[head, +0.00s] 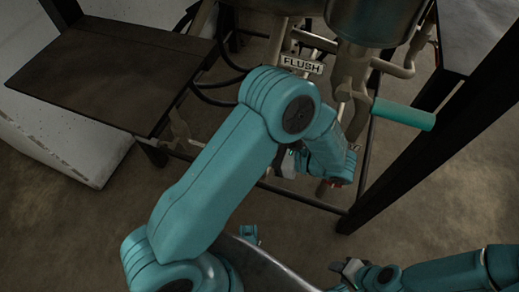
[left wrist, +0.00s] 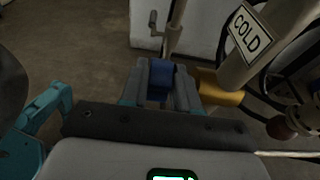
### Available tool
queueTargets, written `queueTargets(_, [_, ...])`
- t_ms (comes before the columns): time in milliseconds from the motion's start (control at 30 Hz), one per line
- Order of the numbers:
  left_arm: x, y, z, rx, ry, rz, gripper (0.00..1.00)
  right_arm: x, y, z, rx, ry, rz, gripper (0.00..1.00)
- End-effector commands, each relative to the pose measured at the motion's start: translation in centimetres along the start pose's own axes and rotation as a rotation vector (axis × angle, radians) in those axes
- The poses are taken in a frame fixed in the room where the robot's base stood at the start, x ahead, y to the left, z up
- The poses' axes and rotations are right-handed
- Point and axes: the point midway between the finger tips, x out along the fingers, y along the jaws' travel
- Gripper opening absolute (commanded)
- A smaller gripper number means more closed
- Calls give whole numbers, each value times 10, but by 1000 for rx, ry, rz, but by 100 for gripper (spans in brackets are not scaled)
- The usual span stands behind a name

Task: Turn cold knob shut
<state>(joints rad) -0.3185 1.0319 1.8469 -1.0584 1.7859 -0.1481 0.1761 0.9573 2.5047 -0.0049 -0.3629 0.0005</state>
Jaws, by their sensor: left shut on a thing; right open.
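The blue cold knob (left wrist: 159,79) shows in the left wrist view, between the two grey fingers of my left gripper (left wrist: 161,88). The fingers are shut on its sides, and they hide part of it. A white COLD label (left wrist: 249,32) is on the pale pipe up and right of the knob. In the head view my left arm crosses the middle and hides most of its gripper and the knob. My right gripper (head: 349,270) is low in the head view, open and empty, well apart from the pipework.
In the head view a FLUSH label (head: 301,64) and a turquoise lever handle (head: 403,113) are beyond my left arm. A dark shelf (head: 110,68) stands at the left. A dark frame post (head: 430,135) stands at the right. A brass-coloured fitting (left wrist: 222,88) is right of the knob.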

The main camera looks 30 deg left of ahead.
Motion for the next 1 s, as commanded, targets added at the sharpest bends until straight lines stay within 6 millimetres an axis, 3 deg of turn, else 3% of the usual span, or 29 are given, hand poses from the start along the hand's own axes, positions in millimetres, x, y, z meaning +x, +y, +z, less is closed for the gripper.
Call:
queueTargets(233, [0, 0, 0, 0, 1, 0, 0, 0, 0, 0, 0, 0, 0, 43])
queueTargets(267, [0, 0, 0, 0, 1, 0, 40, 0, 0, 0, 0, 0, 0, 43])
queueTargets(300, [0, 0, 0, 0, 1, 0, 51, 0, 0, 0, 0, 0, 0, 43])
queueTargets(633, [-4, 0, 0, 0, 1, 0, 51, -2, 0, 0, 0, 0, 0, 43])
queueTargets(1000, [-64, 0, 1, -1, 2, -2, 51, -15, -6, 0, 0, 0, 0, 43])
